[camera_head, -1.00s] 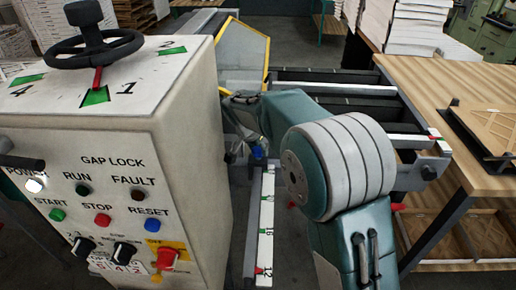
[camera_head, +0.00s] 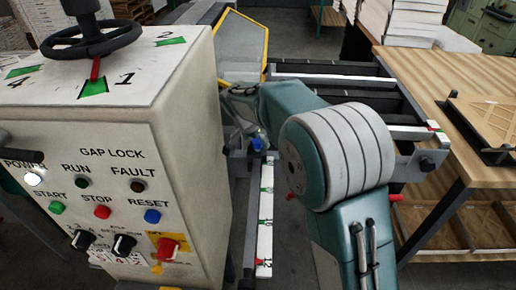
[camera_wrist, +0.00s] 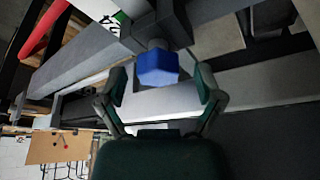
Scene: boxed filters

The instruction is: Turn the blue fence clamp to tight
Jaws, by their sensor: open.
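The blue fence clamp (camera_wrist: 157,68) is a faceted blue knob under a grey block on the rail. In the wrist view it sits between and just beyond the two fingertips of my gripper (camera_wrist: 161,88). The gripper is open, with one dark green finger on each side of the knob; I cannot tell whether either touches it. In the head view the blue clamp (camera_head: 256,144) shows small beside the scale rail (camera_head: 265,215). My arm hides most of the gripper there.
The control cabinet (camera_head: 110,170) with buttons and a black handwheel (camera_head: 92,43) stands close on the left. A yellow-framed guard (camera_head: 243,47) is behind. A wooden table (camera_head: 440,75) with a framed filter (camera_head: 495,125) is at the right. Dark rails lie beyond my arm.

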